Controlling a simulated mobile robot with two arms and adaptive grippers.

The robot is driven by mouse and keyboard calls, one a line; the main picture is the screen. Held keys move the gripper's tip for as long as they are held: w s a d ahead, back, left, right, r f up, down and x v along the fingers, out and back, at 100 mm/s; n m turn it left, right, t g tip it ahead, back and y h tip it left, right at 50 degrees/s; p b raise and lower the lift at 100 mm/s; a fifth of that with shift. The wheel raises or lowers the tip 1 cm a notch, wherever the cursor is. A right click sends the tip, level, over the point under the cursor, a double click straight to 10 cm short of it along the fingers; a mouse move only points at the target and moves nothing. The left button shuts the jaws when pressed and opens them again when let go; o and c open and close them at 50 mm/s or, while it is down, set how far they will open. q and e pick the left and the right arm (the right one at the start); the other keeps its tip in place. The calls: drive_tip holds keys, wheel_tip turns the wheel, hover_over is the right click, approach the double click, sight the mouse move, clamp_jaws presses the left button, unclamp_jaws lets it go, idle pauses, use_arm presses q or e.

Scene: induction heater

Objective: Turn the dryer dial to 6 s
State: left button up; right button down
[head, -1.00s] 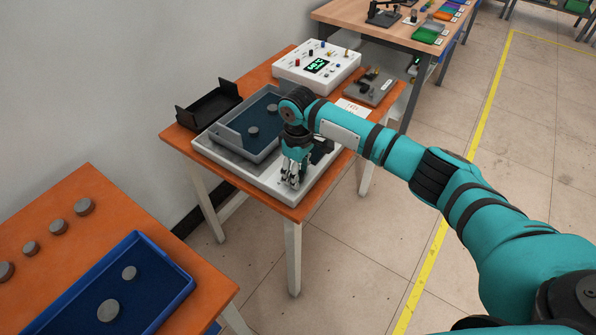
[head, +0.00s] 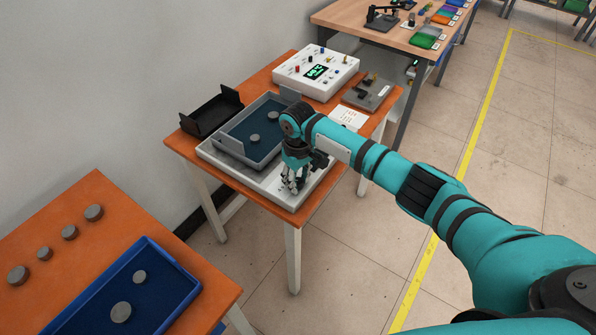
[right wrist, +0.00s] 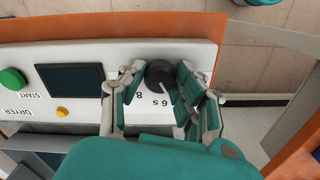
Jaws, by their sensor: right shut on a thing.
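The white dryer (head: 271,194) lies on the orange table, with a grey-blue tray on top of it. My right gripper (head: 294,184) reaches down to the dryer's front right part and hides the dial in the head view. In the right wrist view, the black round dial (right wrist: 158,74) sits between the fingers of my right gripper (right wrist: 157,77), which are shut on it. A pale mark shows on the dial's lower edge, near the printed "6 s" (right wrist: 161,103); an "8" is printed left of that. My left gripper is not in view.
The dryer panel also has a green START button (right wrist: 12,79), a dark display (right wrist: 70,78) and a small orange button (right wrist: 62,112). A black bin (head: 211,113), a white control box (head: 315,70) and a grey fixture (head: 368,93) stand nearby on the table.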

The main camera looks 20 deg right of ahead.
sight(297, 181)
drive_tip(key=m+p, duration=0.3)
drive_tip(key=shift+r, duration=0.25)
drive_tip(key=shift+f+m+p, duration=0.2)
drive_tip(key=shift+m+p, duration=0.85)
drive_tip(key=shift+m, duration=0.15)
drive_tip(key=c, duration=0.9)
unclamp_jaws()
drive_tip(key=shift+c, duration=0.2)
wheel_tip(297, 181, up, 12)
